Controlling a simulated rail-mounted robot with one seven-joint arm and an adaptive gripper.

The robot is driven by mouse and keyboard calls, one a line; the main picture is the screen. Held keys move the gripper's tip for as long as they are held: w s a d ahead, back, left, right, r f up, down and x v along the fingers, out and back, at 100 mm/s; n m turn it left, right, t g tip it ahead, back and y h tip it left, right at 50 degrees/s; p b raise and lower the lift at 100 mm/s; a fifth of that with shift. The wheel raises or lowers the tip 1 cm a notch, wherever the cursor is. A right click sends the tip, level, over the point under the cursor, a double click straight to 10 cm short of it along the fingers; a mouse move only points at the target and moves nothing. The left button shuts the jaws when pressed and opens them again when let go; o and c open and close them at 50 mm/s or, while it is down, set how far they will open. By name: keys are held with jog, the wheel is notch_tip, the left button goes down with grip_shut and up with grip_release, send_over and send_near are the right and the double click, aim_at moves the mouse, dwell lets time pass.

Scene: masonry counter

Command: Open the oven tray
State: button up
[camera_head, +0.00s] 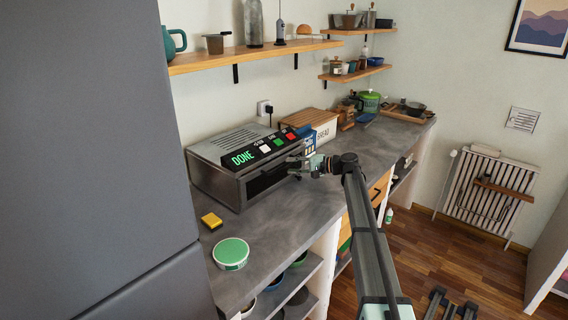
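The oven (222,177) is a grey metal box with a dark front, standing on the counter against the wall. Its top panel carries a green "DONE" display (243,158) and a few coloured buttons. The tray itself is not clearly distinguishable within the dark front. My gripper (295,167) is at the right end of the oven's front, its fingers pointing left toward it. The fingers are small here, and I cannot tell whether they touch the oven or hold anything.
A yellow sponge (211,220) and a round green-lidded tin (231,253) stand on the counter (285,214) near the oven. A wooden-lidded bread box (312,124) is behind my gripper. Shelves (255,54) hang above. A large grey surface (95,160) blocks the left.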

aim_at(286, 165)
jog(key=shift+p+x, duration=0.45)
jog(key=shift+x, duration=1.55)
grip_shut()
